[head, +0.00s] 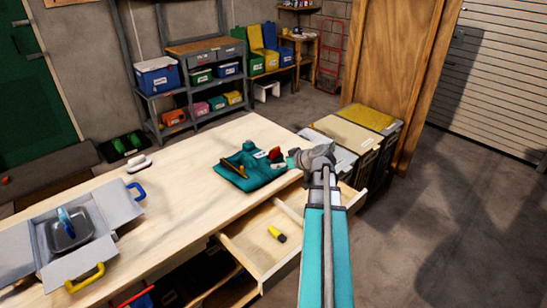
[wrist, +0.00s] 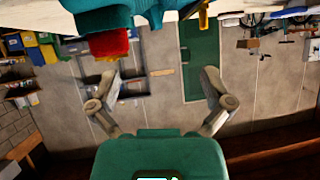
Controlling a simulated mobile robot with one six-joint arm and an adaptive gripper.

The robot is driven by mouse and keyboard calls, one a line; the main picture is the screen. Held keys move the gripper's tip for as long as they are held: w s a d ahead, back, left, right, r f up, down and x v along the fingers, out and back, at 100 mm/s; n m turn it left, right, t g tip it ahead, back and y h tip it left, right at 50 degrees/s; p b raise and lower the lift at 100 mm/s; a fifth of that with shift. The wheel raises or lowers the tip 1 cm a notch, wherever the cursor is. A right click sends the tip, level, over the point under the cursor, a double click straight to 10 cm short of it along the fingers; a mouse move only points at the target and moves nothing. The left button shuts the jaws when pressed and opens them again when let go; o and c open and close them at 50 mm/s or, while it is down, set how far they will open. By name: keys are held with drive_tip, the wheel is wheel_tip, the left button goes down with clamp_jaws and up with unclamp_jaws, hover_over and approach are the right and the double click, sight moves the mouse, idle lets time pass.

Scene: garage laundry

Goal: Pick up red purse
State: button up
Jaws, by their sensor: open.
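A small red item (head: 274,153) lies on a teal cloth bundle (head: 243,180) on the wooden worktop; it is too small to tell surely as the red purse. In the wrist view, which looks upside down, a red piece (wrist: 108,43) shows against the teal cloth (wrist: 125,18) at the upper left. My gripper (head: 305,158) is at the worktop's right edge, just right of the cloth bundle. Its two fingers stand wide apart with nothing between them in the wrist view (wrist: 160,78).
An open drawer (head: 262,245) below the worktop holds a yellow-black item (head: 277,233). A grey open box (head: 110,204) stands at the left of the worktop. Bins (head: 335,152) stand behind my gripper. The worktop's middle (head: 180,195) is clear.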

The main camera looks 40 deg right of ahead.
drive_tip(key=t+h, duration=0.1)
drive_tip(key=t, duration=0.1)
approach(277, 150)
drive_tip(key=s, duration=0.3)
drive_tip(key=shift+w+d+r, duration=0.1)
drive_tip(key=shift+w+r, duration=0.1)
drive_tip(key=shift+r, duration=0.05)
drive_tip(key=shift+w+f, duration=0.1)
drive_tip(key=b+x, duration=0.3)
drive_tip(key=x, duration=0.4)
drive_tip(key=shift+w+d+f, duration=0.1)
drive_tip(key=shift+d, duration=0.05)
drive_tip(key=shift+w+f, duration=0.15)
drive_tip(key=shift+w, duration=0.45)
drive_tip(key=shift+a+r+b+x, duration=0.1)
drive_tip(key=shift+b+x, duration=0.4)
drive_tip(key=shift+x, duration=0.8)
drive_tip(key=shift+a+r+b+x, duration=0.15)
drive_tip(key=shift+b+x, duration=0.35)
drive_tip(key=shift+x, duration=0.85)
